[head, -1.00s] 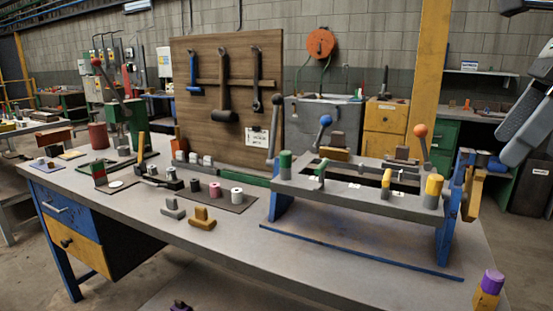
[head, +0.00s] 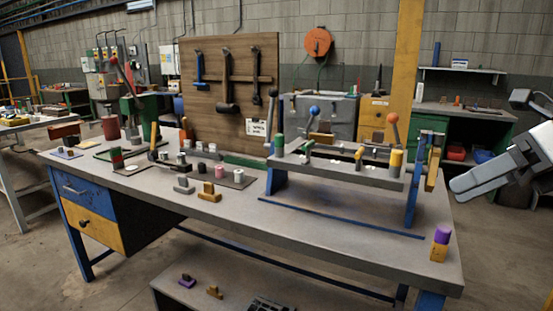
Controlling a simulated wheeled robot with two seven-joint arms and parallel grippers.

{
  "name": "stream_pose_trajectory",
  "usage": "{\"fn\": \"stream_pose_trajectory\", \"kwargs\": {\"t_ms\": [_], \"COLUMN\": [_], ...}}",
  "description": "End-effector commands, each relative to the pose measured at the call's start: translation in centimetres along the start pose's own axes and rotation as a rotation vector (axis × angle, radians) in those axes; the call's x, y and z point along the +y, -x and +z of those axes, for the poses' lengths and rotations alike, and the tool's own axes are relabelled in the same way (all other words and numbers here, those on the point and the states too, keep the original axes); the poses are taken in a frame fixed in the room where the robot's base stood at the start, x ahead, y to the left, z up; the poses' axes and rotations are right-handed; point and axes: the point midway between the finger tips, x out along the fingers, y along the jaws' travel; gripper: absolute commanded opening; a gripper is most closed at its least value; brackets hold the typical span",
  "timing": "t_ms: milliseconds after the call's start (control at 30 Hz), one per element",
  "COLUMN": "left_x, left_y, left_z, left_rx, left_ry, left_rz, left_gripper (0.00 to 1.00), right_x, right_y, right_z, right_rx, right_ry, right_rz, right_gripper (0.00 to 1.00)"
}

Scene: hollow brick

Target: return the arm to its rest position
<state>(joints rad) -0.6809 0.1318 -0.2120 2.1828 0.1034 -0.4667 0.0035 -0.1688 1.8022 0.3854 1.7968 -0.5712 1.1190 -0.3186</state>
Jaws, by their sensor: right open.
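My right gripper (head: 478,182) is at the right edge of the head view, beyond the right end of the workbench (head: 330,232). It is open, and I see nothing held in it. It is apart from the bench and from the raised grey fixture (head: 345,173) on it. The rest of my right arm runs out of the picture on the right. My left gripper and arm are not in view.
A purple-and-yellow block stack (head: 440,243) stands at the bench's right front corner. A wooden tool board (head: 262,95) rises at the back. Small blocks and pegs sit mid-bench. A lower shelf (head: 215,305) holds small parts. Floor is clear at right.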

Motion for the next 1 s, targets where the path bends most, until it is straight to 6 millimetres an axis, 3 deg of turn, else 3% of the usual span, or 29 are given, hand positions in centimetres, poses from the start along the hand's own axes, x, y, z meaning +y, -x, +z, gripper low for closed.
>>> {"fn": "stream_pose_trajectory", "kwargs": {"t_ms": [167, 267, 400, 533, 667, 800, 1000], "left_x": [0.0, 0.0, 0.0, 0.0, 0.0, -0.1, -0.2], "left_y": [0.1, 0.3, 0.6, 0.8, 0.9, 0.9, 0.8], "left_z": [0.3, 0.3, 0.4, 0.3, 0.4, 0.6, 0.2], "left_rx": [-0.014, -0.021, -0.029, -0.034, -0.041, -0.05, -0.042], "left_ry": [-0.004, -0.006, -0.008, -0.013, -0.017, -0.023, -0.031], "left_rz": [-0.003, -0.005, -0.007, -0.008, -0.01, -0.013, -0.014], "left_gripper": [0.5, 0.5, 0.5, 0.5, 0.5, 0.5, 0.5], "right_x": [-3.5, -6.0, -9.2, -10.7, -9.7, -6.1, -1.7], "right_y": [-3.9, -6.6, -10.9, -15.7, -21.3, -26.7, -30.9], "right_z": [-2.5, -4.8, -9.3, -15.1, -21.5, -26.7, -29.6], "right_rx": [-0.266, -0.457, -0.698, -0.873, -0.98, -1.0, -0.949], "right_ry": [-0.342, -0.638, -1.106, -1.582, -2.078, -2.539, -2.901], "right_rz": [0.196, 0.313, 0.437, 0.505, 0.53, 0.518, 0.483], "right_gripper": [0.9, 0.9, 0.9, 0.9, 0.9, 0.9, 0.9]}}
